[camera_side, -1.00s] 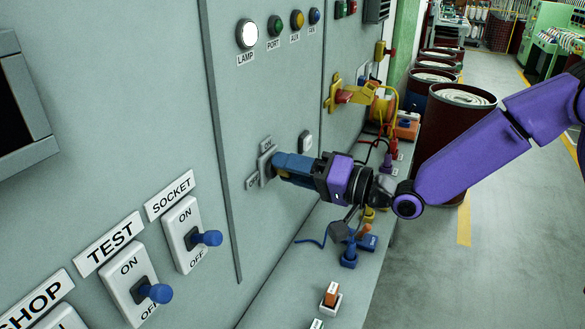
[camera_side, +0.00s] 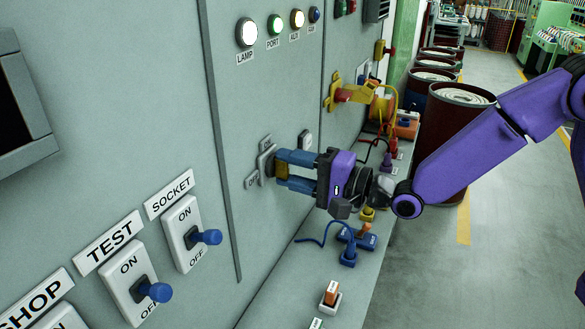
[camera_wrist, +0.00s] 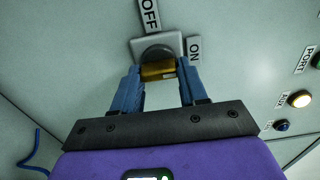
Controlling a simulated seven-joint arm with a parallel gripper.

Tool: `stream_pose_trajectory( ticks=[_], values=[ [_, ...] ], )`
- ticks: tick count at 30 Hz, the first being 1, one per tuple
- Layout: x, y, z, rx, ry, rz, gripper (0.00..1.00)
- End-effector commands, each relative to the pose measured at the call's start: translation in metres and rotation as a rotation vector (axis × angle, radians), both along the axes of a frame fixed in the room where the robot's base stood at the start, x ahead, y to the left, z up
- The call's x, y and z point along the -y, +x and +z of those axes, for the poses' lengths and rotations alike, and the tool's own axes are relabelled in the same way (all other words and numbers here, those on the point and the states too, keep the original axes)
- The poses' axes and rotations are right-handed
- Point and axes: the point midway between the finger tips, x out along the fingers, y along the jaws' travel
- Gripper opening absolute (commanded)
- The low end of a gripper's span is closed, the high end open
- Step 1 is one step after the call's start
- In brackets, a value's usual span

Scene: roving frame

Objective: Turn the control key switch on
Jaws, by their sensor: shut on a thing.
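The control key switch (camera_side: 266,164) is a grey plate on the cabinet face, with an ON label above it and an OFF label at lower left. In the wrist view, its plate (camera_wrist: 176,44) has OFF above and ON at the right. A brass-coloured key (camera_wrist: 158,70) stands out of its round dark lock, its broad head lying across toward the ON side. My gripper (camera_wrist: 159,76) is shut on the key head, one blue finger at each side. In the side view, the key (camera_side: 282,171) shows between the fingers.
The LAMP (camera_side: 247,33), PORT (camera_side: 274,24) and AUX (camera_side: 297,18) lights glow; the blue light (camera_side: 314,15) looks dark. Plugs and cables, including a blue plug (camera_side: 348,255), lie on the ledge below.

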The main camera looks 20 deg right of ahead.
Motion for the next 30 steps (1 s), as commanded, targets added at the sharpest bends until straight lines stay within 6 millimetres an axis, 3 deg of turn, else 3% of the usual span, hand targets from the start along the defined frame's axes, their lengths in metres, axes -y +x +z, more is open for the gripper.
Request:
stream_pose_trajectory(
  ticks=[11, 12, 14, 30],
  values=[
    [-0.0006, 0.0014, 0.003, -0.001, 0.013, -0.002, 0.12],
    [-0.0006, 0.0014, 0.0031, -0.001, 0.013, -0.002, 0.52],
    [-0.0006, 0.0012, 0.0027, -0.002, 0.012, -0.002, 0.68],
    [0.004, -0.0037, 0.0005, -0.004, 0.004, -0.001, 0.68]
  ],
)
